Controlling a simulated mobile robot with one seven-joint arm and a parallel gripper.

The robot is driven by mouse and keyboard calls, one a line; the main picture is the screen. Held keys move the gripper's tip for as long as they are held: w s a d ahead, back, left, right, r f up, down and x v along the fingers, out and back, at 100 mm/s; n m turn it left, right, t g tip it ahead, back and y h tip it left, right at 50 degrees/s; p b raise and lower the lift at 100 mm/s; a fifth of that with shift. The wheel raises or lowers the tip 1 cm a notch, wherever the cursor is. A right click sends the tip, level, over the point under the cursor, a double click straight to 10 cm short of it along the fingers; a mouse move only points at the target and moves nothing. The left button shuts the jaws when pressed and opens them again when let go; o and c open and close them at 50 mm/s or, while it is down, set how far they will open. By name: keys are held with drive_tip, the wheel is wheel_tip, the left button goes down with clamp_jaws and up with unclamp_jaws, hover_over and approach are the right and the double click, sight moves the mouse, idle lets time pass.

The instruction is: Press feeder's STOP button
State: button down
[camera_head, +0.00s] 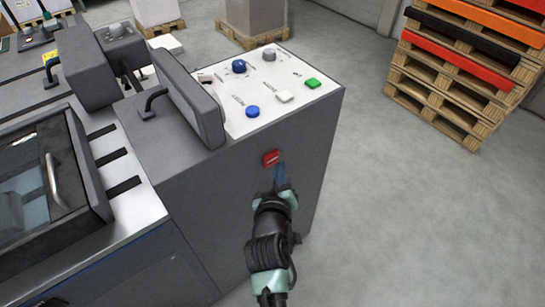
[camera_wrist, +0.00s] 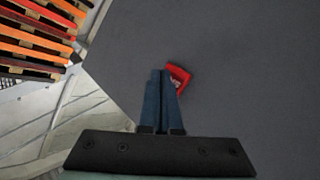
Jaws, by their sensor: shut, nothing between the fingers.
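A red, roughly square button-like part (camera_head: 271,157) is on the grey side face of the feeder (camera_head: 230,190), below the panel edge. Its marking is too small to read. My gripper (camera_head: 280,170) is shut and empty, with its blue fingers just below and right of the red part. In the wrist view the shut fingertips (camera_wrist: 160,73) cover the left portion of the red part (camera_wrist: 182,76). I cannot tell whether they touch it.
The feeder's white top panel (camera_head: 225,123) carries blue knobs (camera_head: 253,111), a grey knob (camera_head: 269,55), a white button (camera_head: 284,96) and a green button (camera_head: 313,83). Pallets (camera_head: 435,100) stand at the upper right. The floor (camera_head: 410,220) right of the feeder is clear.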

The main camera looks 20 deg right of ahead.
drive_tip(key=shift+s+d+p, duration=0.3)
drive_tip(key=shift+s+p, duration=0.25)
drive_tip(key=shift+s, duration=0.25)
drive_tip(key=shift+s+d+p, duration=0.25)
drive_tip(key=shift+s+p, duration=0.25)
drive_tip(key=shift+s, duration=0.25)
drive_tip(key=shift+s+d+p, duration=0.3)
drive_tip(key=shift+s+p, duration=0.25)
drive_tip(key=shift+s, duration=0.25)
